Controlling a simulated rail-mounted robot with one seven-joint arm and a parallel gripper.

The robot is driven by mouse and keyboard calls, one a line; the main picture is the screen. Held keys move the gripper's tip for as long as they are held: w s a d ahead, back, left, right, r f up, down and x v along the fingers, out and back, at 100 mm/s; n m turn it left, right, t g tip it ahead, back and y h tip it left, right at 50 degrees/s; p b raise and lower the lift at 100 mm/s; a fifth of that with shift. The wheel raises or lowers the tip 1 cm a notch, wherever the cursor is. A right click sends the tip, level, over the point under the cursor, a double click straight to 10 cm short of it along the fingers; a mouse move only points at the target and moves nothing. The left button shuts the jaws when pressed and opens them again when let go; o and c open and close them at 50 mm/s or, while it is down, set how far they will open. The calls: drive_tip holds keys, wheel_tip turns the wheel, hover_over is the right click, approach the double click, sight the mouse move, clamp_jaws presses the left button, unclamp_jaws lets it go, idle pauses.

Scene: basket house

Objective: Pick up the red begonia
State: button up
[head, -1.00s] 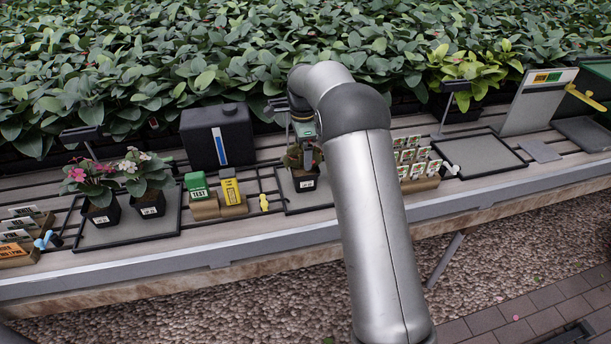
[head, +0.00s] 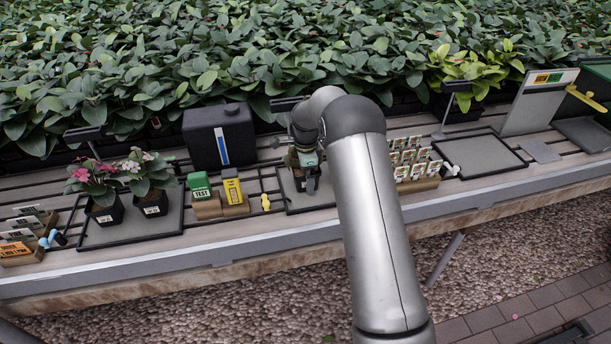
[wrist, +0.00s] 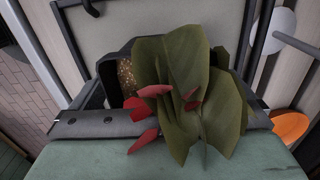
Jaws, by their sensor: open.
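The red begonia (wrist: 195,95) shows close up in the wrist view, with broad dark green leaves and small red petals. It stands in a black pot (wrist: 119,80) with brown soil, on a grey tray (wrist: 135,18). In the head view, the plant (head: 293,158) is mostly hidden behind my gripper (head: 309,178). My gripper is open and down at the plant. It also shows at the bottom of the wrist view (wrist: 175,112), where leaves and petals overlap it. I cannot tell whether its fingers touch the pot.
Two potted flowering plants, one pink (head: 100,185) and one pale (head: 150,180), stand on a tray at left. A green box (head: 200,187), a yellow box (head: 233,192) and a black container (head: 218,135) are nearby. Seed packets (head: 415,165) stand right. An empty tray (head: 480,157) lies farther right.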

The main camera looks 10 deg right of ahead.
drive_tip(key=c, duration=1.2)
drive_tip(key=shift+r, duration=0.1)
